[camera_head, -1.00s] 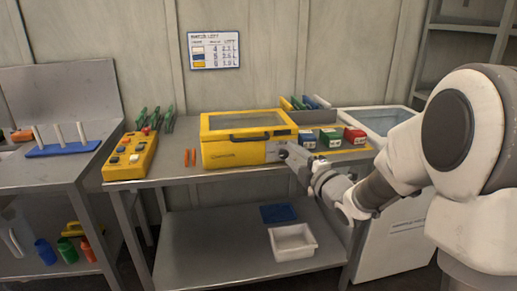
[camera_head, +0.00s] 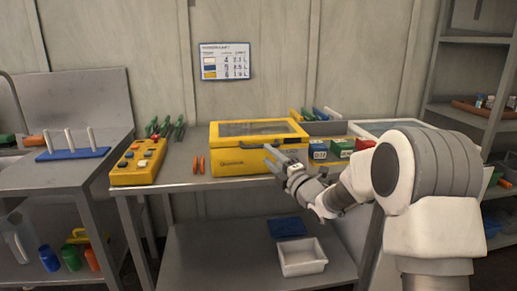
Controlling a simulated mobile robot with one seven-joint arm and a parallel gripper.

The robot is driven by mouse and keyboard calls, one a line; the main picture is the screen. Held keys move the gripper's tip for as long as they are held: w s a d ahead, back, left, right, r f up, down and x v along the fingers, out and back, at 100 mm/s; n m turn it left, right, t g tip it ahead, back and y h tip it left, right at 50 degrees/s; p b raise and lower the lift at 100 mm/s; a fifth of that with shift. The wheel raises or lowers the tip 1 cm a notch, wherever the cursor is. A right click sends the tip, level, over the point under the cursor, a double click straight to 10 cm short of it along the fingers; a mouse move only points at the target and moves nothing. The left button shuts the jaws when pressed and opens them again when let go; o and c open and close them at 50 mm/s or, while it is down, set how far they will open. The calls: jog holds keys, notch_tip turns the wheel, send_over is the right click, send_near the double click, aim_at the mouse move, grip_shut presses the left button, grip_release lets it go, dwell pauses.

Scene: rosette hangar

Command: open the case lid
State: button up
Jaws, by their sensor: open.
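The yellow case (camera_head: 238,160) stands on the grey workbench with its lid (camera_head: 258,128) down. The lid has a clear window and a dark handle (camera_head: 266,147) along its front edge. My gripper (camera_head: 270,155) is open at the front right of the case, close to the right end of the handle. It looks empty. I cannot tell whether its fingers touch the case. My gripper and wrist hide part of the case's lower right front.
A yellow button box (camera_head: 138,162) and two orange sticks (camera_head: 198,165) are left of the case. Small blue, green and red boxes (camera_head: 341,148) stand to its right. A white tray (camera_head: 301,257) lies on the lower shelf. A chart (camera_head: 225,61) hangs on the wall.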

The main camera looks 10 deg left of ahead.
aim_at(260, 147)
jog(key=x, duration=0.6)
jog(key=shift+w+a, duration=0.2)
jog(key=shift+w, duration=0.1)
grip_shut()
dwell(1.2)
